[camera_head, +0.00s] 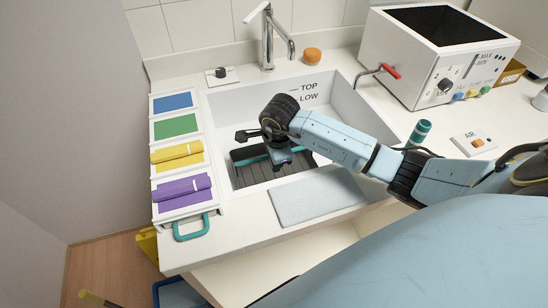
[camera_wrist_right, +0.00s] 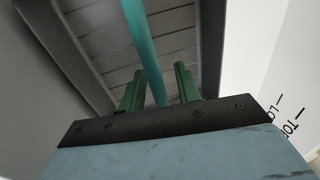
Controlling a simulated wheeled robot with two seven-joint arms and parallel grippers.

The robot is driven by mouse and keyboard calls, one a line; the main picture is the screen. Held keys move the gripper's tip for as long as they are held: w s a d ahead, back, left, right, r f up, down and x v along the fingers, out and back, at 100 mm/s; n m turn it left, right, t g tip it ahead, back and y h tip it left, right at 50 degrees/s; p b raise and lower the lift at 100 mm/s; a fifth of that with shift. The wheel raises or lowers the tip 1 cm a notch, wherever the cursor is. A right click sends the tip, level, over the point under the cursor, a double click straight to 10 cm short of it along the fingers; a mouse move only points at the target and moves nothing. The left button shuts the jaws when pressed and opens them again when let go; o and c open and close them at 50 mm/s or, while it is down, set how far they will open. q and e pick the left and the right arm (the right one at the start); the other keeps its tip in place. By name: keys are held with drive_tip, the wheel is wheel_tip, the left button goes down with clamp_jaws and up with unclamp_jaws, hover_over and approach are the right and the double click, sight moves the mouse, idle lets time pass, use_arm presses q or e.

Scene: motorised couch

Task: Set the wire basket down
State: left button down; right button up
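The dark basket (camera_head: 240,176) is in the sink, with a grey slatted bottom that also shows in the right wrist view (camera_wrist_right: 165,48). A teal bar (camera_wrist_right: 137,25), which looks like its handle, crosses over it. My right gripper (camera_head: 284,160) is low in the sink above the basket. In the wrist view its green fingers (camera_wrist_right: 159,80) stand on either side of the bar, with narrow gaps showing, so it looks open around the bar. The head view does not show clearly whether the basket rests on the sink floor. My left gripper is not in view.
The white sink (camera_head: 228,105) has a tap (camera_head: 268,35) behind it and a grey mat (camera_head: 317,197) at its front edge. Coloured cloths in trays (camera_head: 180,154) line its left side. A white machine (camera_head: 430,55) with a red-handled spout (camera_head: 390,71) stands right.

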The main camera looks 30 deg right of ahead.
drive_tip(key=shift+r, duration=0.3)
wheel_tip(320, 180, up, 11)
drive_tip(key=s+p, duration=0.1)
drive_tip(key=s, duration=0.1)
drive_tip(key=shift+s+a+r, duration=0.15)
drive_tip(key=shift+a+r, duration=0.05)
drive_tip(key=shift+a, duration=0.1)
